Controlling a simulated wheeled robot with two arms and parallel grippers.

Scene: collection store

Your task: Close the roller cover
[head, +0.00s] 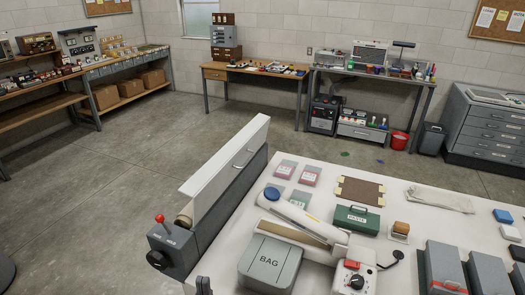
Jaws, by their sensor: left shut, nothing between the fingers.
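The roller cover (228,165) is a long white panel with a bar handle on its face. It stands raised, upright and leaning slightly, along a dark grey roller housing (231,195) at the left edge of the white table. The housing's near end has a grey box (174,250) with a red-knobbed lever (160,219) and a tan roller end beside it. My left gripper (203,285) shows only as a small dark tip at the bottom edge, near side of the housing, apart from the cover. It is shut and empty. My right gripper is out of view.
A white sealer-like device (310,222) with a raised arm and a grey BAG box (272,262) stand right of the housing. A green box (356,219), a brown board (360,190) and grey cases (443,268) are further right. Floor left of the housing is clear.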

